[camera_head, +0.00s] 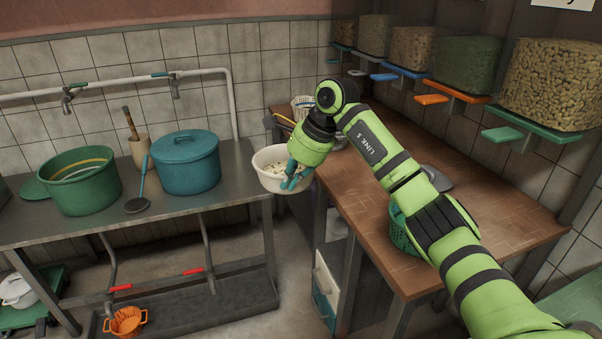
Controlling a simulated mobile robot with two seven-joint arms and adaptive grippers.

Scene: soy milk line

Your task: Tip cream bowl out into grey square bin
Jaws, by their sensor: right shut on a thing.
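The cream bowl (264,181) is in the air in front of the right end of the metal counter. It looks roughly upright, with pale and darker bits inside. My right gripper (292,178) is shut on the right side of its rim, with the teal fingers at the edge. Part of the bowl's right side is hidden by the gripper. My left gripper is not in view. I cannot pick out a grey square bin with certainty.
The metal counter (60,229) holds a green tub (84,192), a teal lidded pot (186,176) and a ladle (138,204). The wooden table (490,215) stands right, with a green basket (401,232) partly behind my arm. A pale cabinet (326,285) stands below.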

